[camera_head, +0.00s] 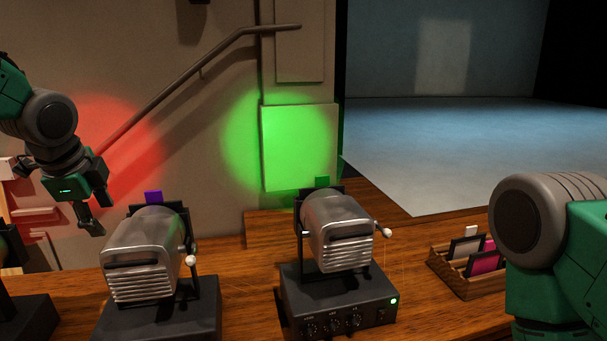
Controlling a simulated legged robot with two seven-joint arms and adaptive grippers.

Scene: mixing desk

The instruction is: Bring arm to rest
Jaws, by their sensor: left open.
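My left arm (49,118) comes in at the upper left. Its gripper (94,214) hangs with the fingers pointing down, open, with nothing seen between them. It shows in front of the wall, left of and above the middle lamp (145,254). My right arm (535,225) shows at the right edge as a grey joint and green links. The right gripper is out of the picture.
A second lamp (342,232) stands on a black control box (340,312) with knobs and a lit green light. A wooden rack (455,274) with framed filters sits at the right. Purple (153,197) and green (322,182) tabs top the lamps. Bare desk (250,265) lies between them.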

